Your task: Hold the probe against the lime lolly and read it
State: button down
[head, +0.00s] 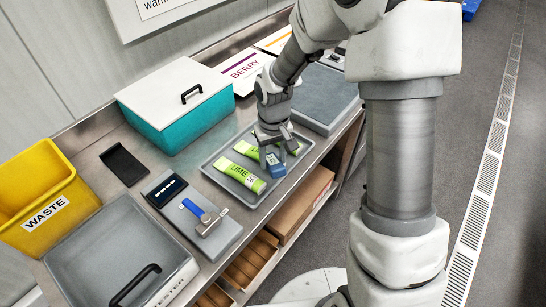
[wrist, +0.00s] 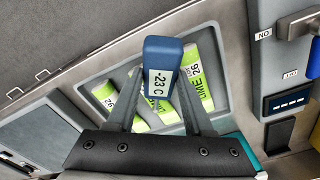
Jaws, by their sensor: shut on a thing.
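My gripper (head: 272,140) is shut on the blue probe (head: 275,166), low over the grey tray (head: 219,178). In the wrist view the probe (wrist: 162,55) sits between the fingers (wrist: 160,75), and its white display reads -23 C. Lime-green packs marked LIME lie in the tray: one at the left (head: 238,174), one beside the gripper (head: 250,150). The wrist view shows a pack reading LIME 26 (wrist: 202,80), one partly behind the probe (wrist: 164,112) and one at the left (wrist: 105,93). Whether the probe touches a pack is hidden.
A device with a blue lever (head: 194,208) and a dark display (head: 166,188) stands left of the tray. A black pad (head: 124,165), teal box (head: 178,110), yellow WASTE bin (head: 40,195), grey lidded box (head: 120,255) and BERRY box (head: 243,72) surround it.

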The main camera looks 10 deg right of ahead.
aim_at(273, 161)
jog(key=shift+s+f+b, duration=0.1)
jog(key=shift+f+b, duration=0.5)
jog(key=shift+f, duration=0.05)
dwell(3.4)
jog(key=shift+r, duration=0.15)
dwell(0.7)
jog(key=shift+r+p, duration=2.5)
jog(key=shift+r, duration=0.95)
